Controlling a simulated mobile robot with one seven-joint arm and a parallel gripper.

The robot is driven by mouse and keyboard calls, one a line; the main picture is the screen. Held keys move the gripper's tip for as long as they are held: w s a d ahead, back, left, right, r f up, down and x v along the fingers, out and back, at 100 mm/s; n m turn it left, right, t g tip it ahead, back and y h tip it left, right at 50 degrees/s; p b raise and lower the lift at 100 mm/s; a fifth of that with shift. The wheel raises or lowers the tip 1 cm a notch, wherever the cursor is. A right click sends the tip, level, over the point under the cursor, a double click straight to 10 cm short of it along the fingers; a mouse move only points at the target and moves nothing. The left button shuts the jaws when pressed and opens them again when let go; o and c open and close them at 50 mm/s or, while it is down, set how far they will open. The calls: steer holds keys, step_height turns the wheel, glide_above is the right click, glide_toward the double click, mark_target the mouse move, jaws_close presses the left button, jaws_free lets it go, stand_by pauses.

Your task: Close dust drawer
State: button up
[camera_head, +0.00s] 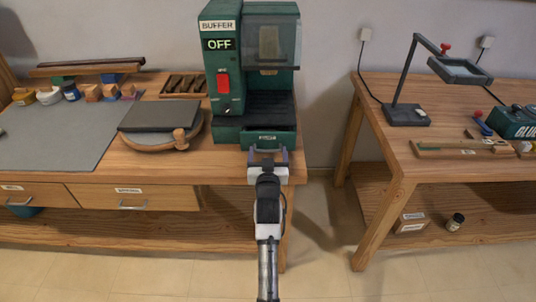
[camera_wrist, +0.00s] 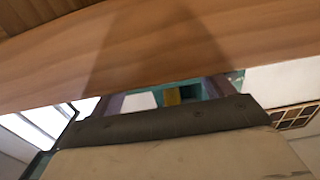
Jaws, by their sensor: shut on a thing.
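The green buffer machine (camera_head: 223,70) stands at the right end of the left workbench, with an "OFF" display and a red switch. Its dust drawer (camera_head: 284,137) is low at the front, a green front with a small pale label. How far the drawer stands out is hard to tell. My gripper (camera_head: 268,156) is right at the drawer front and is shut on its handle; the handle itself is mostly hidden. In the wrist view, my fingers (camera_wrist: 165,95) show beside a strip of green and a small yellowish part, partly covered by a dark edge in front.
The left workbench (camera_head: 100,172) holds a grey mat (camera_head: 60,135), small bottles and blocks, and a dark slab (camera_head: 160,116).

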steer(key=w+b, duration=0.1)
steer(key=w, duration=0.2)
steer(key=shift+w+d, duration=0.1)
steer(key=shift+r, duration=0.15)
steer(key=o, duration=1.1)
steer(key=shift+s+f, duration=0.25)
steer(key=shift+s, duration=0.25)
steer(key=s+b, duration=0.3)
steer(key=s, duration=0.9)
steer(key=shift+s, duration=0.35)
steer(key=shift+r, duration=0.1)
